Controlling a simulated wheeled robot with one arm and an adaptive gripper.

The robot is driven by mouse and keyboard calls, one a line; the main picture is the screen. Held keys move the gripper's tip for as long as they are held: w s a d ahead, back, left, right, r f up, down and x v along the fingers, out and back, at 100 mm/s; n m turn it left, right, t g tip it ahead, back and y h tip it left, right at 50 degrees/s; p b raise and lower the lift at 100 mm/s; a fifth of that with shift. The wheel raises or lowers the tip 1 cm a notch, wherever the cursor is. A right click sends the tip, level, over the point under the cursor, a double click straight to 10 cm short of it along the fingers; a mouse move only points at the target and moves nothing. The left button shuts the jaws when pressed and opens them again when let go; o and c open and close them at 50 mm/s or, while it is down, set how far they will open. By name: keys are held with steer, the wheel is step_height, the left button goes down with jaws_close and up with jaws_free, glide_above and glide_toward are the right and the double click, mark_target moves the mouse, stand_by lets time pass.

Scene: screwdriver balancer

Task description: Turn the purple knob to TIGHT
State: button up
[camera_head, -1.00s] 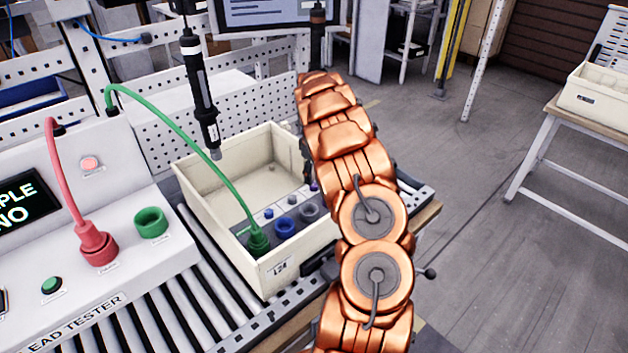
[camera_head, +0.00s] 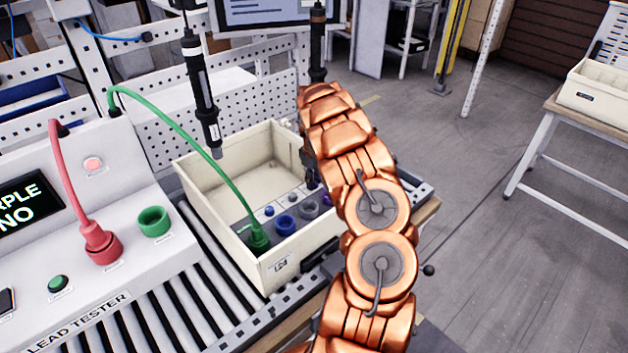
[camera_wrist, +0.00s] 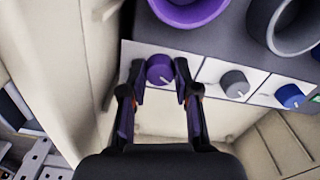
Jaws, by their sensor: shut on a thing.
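The purple knob (camera_wrist: 160,69) is small and round with a pale pointer line, on a white label panel in the wrist view. My gripper (camera_wrist: 159,82) has a finger on each side of the knob and is shut on it. The pointer line slants towards the lower right; the label wording cannot be read. In the head view my gripper (camera_head: 311,172) reaches down into the right side of the cream crate (camera_head: 297,263), and my arm hides the knob there.
A grey knob (camera_wrist: 235,83) and a blue knob (camera_wrist: 290,96) sit to the right on the same panel. A purple socket (camera_wrist: 188,12) and a grey socket (camera_wrist: 285,24) lie above. A green cable (camera_head: 190,135) runs into the crate. A screwdriver (camera_head: 202,95) hangs over the crate's left side.

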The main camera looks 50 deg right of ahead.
jaws_close()
